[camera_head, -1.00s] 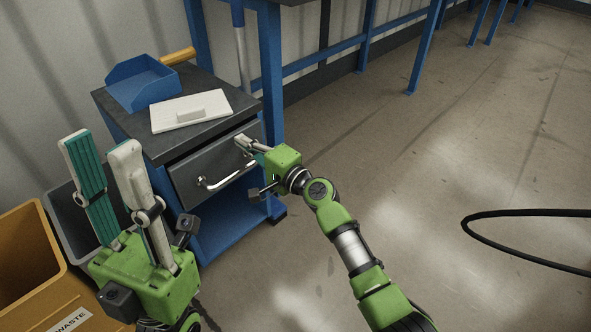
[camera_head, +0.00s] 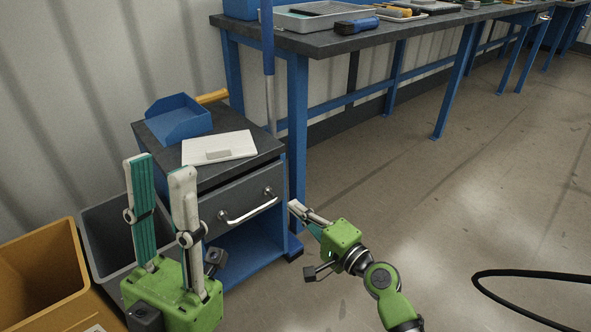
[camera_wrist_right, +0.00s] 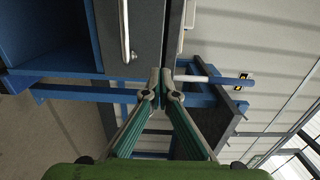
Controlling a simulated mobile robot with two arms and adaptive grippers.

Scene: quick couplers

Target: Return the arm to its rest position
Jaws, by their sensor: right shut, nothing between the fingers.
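My right gripper (camera_head: 298,208) is shut and empty, to the right of the blue and grey drawer cart (camera_head: 232,196). Its fingertips overlap the cart's right edge in the head view, apart from the drawer handle (camera_head: 249,206). The right wrist view shows its fingertips (camera_wrist_right: 161,82) together with nothing between them, and the handle (camera_wrist_right: 124,30) above and left of them. The right arm reaches in from the lower right. My left gripper (camera_head: 161,164) points up in front of the cart's left side, its two fingers apart and empty.
A blue bin (camera_head: 180,122) and a white board (camera_head: 219,149) lie on the cart top. A grey bin (camera_head: 120,220) and an orange bin (camera_head: 40,270) stand at left. A long workbench (camera_head: 400,32) runs behind. A black hose (camera_head: 520,272) crosses open floor at right.

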